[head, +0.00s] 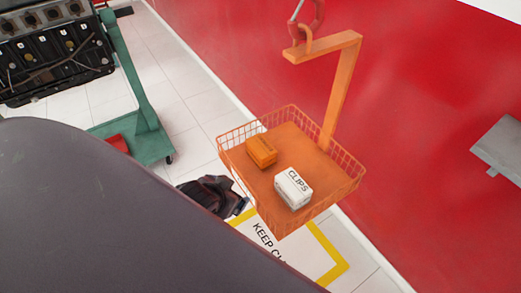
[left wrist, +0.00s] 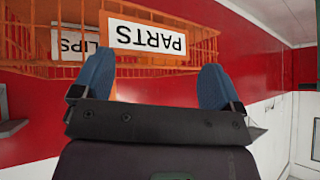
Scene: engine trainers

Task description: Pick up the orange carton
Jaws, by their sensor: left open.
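The orange carton (head: 262,151) lies in an orange wire basket (head: 345,188), toward its left side in the head view. A white carton marked CLIPS (head: 293,188) lies beside it, nearer the bottom of the picture. In the left wrist view my left gripper (left wrist: 157,66) has its two blue fingers wide apart with nothing between them. The basket (left wrist: 215,45) is upside down beyond the fingertips, with a white PARTS label (left wrist: 147,36) on its side. I cannot make out the orange carton in that view. My right gripper is not in view.
The basket hangs from a red hook (head: 309,20) by an orange arm (head: 340,90), in front of a red wall (head: 430,110). An engine (head: 50,45) on a green stand (head: 140,85) stands at the upper left. A dark object (head: 210,192) shows left of the basket.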

